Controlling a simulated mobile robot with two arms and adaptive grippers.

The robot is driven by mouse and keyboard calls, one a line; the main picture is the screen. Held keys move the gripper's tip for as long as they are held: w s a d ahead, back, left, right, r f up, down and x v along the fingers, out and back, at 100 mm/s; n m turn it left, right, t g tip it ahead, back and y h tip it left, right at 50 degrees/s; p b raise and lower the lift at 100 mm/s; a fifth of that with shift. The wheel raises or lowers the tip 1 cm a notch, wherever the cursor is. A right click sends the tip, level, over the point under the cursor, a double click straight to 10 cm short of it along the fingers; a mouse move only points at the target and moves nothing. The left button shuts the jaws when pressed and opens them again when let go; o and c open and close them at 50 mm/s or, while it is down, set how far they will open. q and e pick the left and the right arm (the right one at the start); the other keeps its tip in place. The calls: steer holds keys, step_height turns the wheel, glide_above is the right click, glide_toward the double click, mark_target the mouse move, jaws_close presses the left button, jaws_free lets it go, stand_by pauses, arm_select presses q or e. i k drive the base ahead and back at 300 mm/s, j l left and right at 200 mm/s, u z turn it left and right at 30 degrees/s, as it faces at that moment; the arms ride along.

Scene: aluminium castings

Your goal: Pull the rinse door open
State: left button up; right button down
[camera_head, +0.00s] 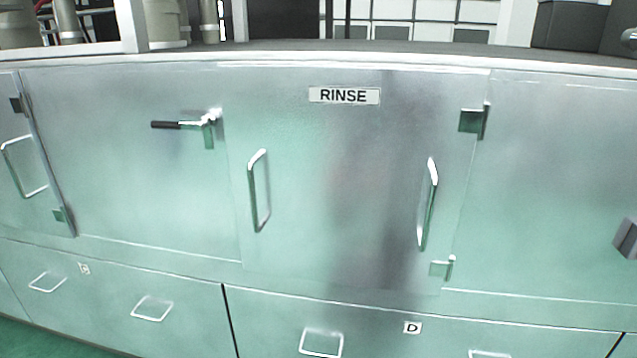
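The rinse door (345,190) is a brushed-metal panel in the middle of the head view, marked by a white RINSE label (344,96). It looks shut and flush with the panels beside it. It has a left upright bar handle (259,190) and a right upright bar handle (428,205). A latch with a black lever (184,125) sits at its upper left edge, the lever lying level and pointing left. An upper hinge (473,120) and a lower hinge (443,268) sit along its right edge. Neither of my grippers can be made out.
Drawers with wire pulls (322,343) run below, one with a D tag (412,328). Another handled door (24,165) is at far left. A worktop edge (350,57) runs above. A dark block (627,239) is cut off at the right edge; I cannot tell what it is.

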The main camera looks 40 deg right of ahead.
mark_target(354, 177)
steer(key=z, duration=1.3)
